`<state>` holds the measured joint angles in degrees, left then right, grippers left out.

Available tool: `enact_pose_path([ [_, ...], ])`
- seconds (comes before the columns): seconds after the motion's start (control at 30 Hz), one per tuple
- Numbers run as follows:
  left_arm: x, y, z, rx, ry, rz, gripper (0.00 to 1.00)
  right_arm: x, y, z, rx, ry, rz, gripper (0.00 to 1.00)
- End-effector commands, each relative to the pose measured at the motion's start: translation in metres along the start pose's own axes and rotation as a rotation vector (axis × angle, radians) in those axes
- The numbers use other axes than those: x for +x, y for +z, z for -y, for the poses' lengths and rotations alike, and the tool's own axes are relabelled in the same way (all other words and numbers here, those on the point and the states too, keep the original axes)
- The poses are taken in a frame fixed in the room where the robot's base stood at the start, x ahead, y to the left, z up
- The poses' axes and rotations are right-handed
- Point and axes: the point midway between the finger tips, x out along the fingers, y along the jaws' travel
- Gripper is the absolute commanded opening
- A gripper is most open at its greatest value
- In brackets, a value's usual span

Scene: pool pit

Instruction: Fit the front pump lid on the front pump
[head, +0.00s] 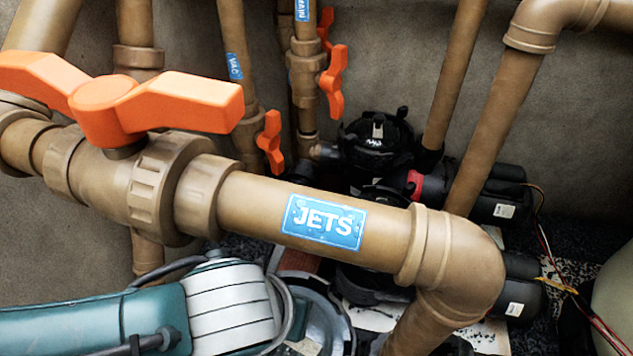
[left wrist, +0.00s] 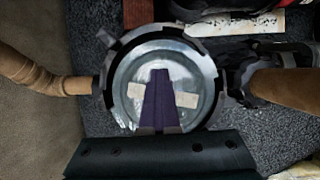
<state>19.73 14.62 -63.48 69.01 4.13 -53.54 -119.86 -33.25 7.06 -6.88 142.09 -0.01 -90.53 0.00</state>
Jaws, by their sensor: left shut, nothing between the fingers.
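In the left wrist view, a round grey, glassy disc (left wrist: 198,75) with two cream label pieces lies inside a black ring with tabs (left wrist: 108,65). This looks like the front pump with its clear lid at the opening, but I cannot tell if the lid is fully seated. My left gripper (left wrist: 159,72) is shut and empty, its purple fingers together in front of the disc. I cannot tell whether they touch it. In the head view my left arm comes in from the lower left and hides its gripper. My right gripper is in neither view.
The thick JETS pipe (head: 385,233) with an orange-handled valve (head: 105,105) crosses above my left arm. Another pump (head: 377,138) stands at the back among upright pipes. Black motors (head: 500,207) and loose wires (head: 553,270) lie at the right. Brown pipes flank the ring (left wrist: 288,83).

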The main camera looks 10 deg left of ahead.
Motion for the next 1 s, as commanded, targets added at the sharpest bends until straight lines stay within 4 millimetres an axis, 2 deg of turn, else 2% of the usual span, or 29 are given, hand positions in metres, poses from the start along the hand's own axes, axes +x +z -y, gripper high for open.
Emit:
enact_pose_path([
  [0.07, 0.0000, 0.0000, 0.0000, 0.000, 0.000, 0.000, 0.02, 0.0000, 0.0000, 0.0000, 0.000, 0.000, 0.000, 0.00],
  [0.33, 0.0000, -0.0001, 0.0000, 0.000, 0.000, 0.000, 0.32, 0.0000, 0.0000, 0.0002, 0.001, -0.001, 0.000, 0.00],
  [0.77, 0.0000, -0.0003, -0.0002, 0.000, 0.000, -0.001, 0.32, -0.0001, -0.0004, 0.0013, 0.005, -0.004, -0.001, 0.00],
  [1.0, -0.0058, 0.0025, 0.0000, 0.000, 0.000, 0.000, 0.32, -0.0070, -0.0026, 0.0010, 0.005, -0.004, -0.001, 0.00],
])
